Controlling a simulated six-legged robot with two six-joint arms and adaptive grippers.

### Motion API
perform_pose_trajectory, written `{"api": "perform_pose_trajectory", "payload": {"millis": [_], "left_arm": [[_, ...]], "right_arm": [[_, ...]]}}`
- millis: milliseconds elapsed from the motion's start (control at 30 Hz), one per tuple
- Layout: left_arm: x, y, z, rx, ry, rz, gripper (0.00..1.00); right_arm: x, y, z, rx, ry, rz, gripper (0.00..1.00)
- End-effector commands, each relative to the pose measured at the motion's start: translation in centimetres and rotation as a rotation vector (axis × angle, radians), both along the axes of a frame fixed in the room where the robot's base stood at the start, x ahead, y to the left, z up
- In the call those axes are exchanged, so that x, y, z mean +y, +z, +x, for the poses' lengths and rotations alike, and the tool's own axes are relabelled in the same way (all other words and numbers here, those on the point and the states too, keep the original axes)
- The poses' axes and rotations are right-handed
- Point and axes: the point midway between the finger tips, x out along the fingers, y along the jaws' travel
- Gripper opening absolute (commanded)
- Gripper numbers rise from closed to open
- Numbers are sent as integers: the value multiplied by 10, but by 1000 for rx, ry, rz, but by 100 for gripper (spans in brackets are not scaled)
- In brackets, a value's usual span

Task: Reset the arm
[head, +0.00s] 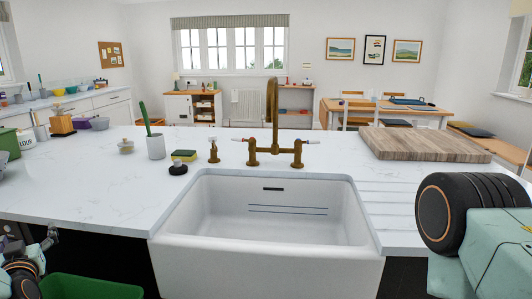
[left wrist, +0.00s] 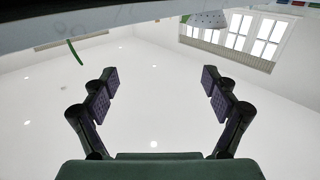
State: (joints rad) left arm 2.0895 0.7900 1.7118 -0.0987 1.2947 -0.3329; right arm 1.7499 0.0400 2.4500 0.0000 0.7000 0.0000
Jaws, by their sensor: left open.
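My left gripper (head: 48,238) shows in part at the lower left of the head view, below the countertop's front edge and next to a green bin. In the left wrist view its two fingers (left wrist: 160,80) stand wide apart with nothing between them. White ceiling and a window lie beyond them. My right arm shows at the lower right of the head view, in front of the counter. Its gripper is out of view.
A white sink (head: 265,260) with a brass tap (head: 272,120) is in the middle. A wooden board (head: 420,143) lies at right on the white countertop (head: 80,185). A white cup (head: 156,147) and sponge (head: 184,155) stand left of the tap. The green bin (head: 90,288) is below.

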Motion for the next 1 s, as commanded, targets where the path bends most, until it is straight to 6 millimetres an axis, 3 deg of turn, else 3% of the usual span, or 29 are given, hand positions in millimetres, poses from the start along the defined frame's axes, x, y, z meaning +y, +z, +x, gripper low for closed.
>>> {"api": "perform_pose_trajectory", "payload": {"millis": [133,867,1000], "left_arm": [[11,1,17,0,-1,3,86],[10,64,15,0,0,0,86],[-7,71,17,0,-63,-3,86]], "right_arm": [[0,0,0,0,0,0,0],[0,64,0,0,0,0,0],[0,61,0,0,0,0,0]]}}
